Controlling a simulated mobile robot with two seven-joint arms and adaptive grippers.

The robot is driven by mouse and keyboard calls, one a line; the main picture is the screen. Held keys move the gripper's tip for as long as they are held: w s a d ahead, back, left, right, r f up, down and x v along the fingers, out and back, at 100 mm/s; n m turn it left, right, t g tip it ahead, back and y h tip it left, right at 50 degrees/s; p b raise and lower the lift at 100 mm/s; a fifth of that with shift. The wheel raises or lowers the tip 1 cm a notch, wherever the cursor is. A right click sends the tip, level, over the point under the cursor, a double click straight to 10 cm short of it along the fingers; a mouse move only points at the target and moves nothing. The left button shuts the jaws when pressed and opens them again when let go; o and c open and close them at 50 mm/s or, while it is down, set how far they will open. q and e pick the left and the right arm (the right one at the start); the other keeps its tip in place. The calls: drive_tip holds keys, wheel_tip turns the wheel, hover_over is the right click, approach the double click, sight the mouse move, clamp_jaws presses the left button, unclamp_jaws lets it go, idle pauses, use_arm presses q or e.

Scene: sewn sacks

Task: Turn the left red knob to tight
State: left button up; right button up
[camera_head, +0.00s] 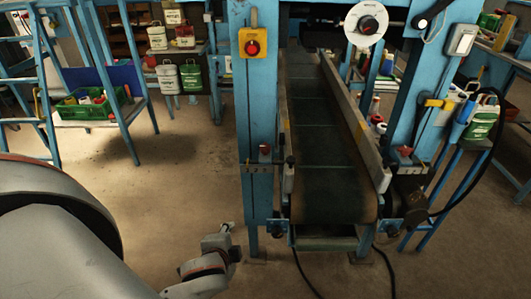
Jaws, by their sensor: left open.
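A small red knob (265,149) sits above a numbered plate on the left blue post of the conveyor machine. A second red knob (404,152) sits on the right side of the conveyor. My left gripper (229,228) is low in front of the machine, left of the post's foot and well below the left knob. It is open, small in the picture and touches nothing that I can see. The left knob's exact setting is too small to read. My right gripper is out of view.
The dark conveyor belt (322,150) runs away between the two posts. A yellow box with a red button (252,47) is higher on the left post. A black cable (490,150) loops at right. The floor left of the machine is clear.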

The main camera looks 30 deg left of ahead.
use_arm(q)
drive_tip(key=w+a+r+m+y, duration=0.2)
drive_tip(key=w+a+r+m, duration=0.1)
drive_tip(key=w+m, duration=0.1)
drive_tip(key=m+t+y, duration=0.3)
drive_tip(key=m+t, duration=0.3)
drive_tip(key=m, duration=1)
approach(265, 153)
drive_tip(key=x, duration=0.4)
drive_tip(key=shift+t, duration=0.3)
drive_tip(key=x, duration=0.7)
drive_tip(key=shift+w+a+f, duration=0.1)
drive_tip(key=shift+a+f, duration=0.05)
drive_tip(key=c, duration=1.1)
